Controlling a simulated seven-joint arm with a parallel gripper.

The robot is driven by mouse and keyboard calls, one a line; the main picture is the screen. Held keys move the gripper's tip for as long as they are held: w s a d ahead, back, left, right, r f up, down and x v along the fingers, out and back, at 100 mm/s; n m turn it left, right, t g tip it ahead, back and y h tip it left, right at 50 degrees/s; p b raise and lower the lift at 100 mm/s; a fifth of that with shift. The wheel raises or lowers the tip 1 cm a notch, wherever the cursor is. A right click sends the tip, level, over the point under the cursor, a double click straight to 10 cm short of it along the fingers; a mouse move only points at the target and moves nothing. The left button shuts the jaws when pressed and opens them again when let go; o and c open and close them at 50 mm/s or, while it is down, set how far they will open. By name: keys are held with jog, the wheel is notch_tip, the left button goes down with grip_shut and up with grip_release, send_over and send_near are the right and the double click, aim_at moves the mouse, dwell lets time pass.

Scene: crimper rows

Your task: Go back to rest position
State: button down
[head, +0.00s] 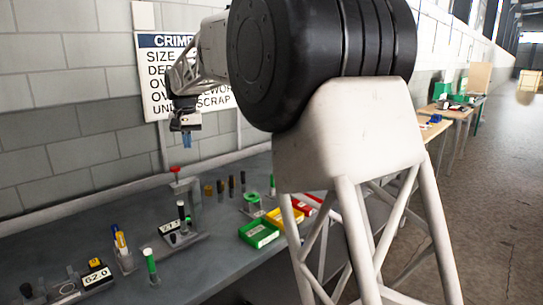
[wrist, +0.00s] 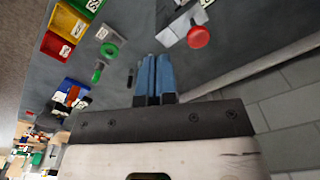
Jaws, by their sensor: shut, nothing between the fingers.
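My gripper (head: 187,140) hangs above the back of the grey workbench (head: 205,262) in the head view, near the wall sign, with its fingers pointing down. In the wrist view its blue fingers (wrist: 154,78) are together with nothing between them. It is apart from everything on the bench. My arm's large black joint and pale link cover the middle of the head view and hide part of the bench behind them.
A red-topped stand (head: 178,180) is below my gripper; its red knob (wrist: 198,37) shows in the wrist view. A green bin (head: 258,234), a green-handled tool (head: 151,265) and a block marked 62.0 (head: 97,276) are on the bench. The block wall (head: 60,120) is close behind.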

jog(key=s+d+m, duration=0.1)
jog(key=s+d, duration=0.6)
jog(key=d, duration=0.3)
jog(key=s+d+r+t, duration=0.1)
jog(key=s+d, duration=0.6)
jog(key=d, duration=0.3)
jog(key=s+d+m, duration=0.1)
jog(key=s+d, duration=0.7)
jog(key=d, duration=0.2)
jog(key=s+d+f, duration=0.5)
jog(key=s, duration=0.4)
jog(key=s+d+f+t, duration=0.1)
jog(key=s+d+f, duration=0.4)
jog(key=s, duration=0.5)
jog(key=s+d+f+m, duration=0.1)
jog(key=s+d+f, duration=0.3)
jog(key=s, duration=0.6)
jog(key=shift+d+f, duration=0.4)
jog(key=shift+d, duration=0.4)
